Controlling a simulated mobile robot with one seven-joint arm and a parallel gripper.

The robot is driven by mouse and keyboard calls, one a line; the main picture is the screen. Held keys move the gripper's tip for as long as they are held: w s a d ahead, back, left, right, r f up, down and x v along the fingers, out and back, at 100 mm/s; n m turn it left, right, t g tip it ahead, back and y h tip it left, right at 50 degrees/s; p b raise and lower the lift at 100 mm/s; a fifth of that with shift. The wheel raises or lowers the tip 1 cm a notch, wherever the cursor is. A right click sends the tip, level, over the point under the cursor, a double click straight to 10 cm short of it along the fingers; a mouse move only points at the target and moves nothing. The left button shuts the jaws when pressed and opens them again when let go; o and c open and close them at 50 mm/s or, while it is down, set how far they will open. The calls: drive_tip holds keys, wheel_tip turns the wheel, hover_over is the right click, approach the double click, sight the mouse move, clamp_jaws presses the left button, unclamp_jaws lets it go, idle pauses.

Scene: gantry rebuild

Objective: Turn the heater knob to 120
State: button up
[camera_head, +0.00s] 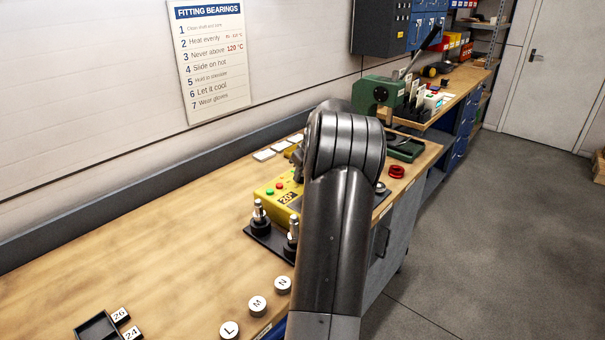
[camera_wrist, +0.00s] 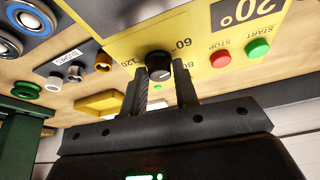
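The heater is a yellow box (camera_wrist: 115,20) with a display (camera_wrist: 245,10) reading 20°. Its black round knob (camera_wrist: 158,66) sits on the yellow face, with a 120 mark to its left and a 60 mark to its upper right in the wrist view. My gripper (camera_wrist: 163,76) is at the knob, with one dark finger on each side. The fingers stand apart, with a gap seen on the right; contact with the knob is not clear. The knob's pointer is hard to read. In the head view my arm hides the knob and part of the heater (camera_head: 268,196).
Red and green buttons, STOP (camera_wrist: 220,58) and START (camera_wrist: 257,48), sit beside the knob. Black-based posts (camera_head: 260,218) stand in front of the heater. A green press (camera_head: 380,92) stands behind.

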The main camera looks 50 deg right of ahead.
drive_tip(key=c, duration=0.5)
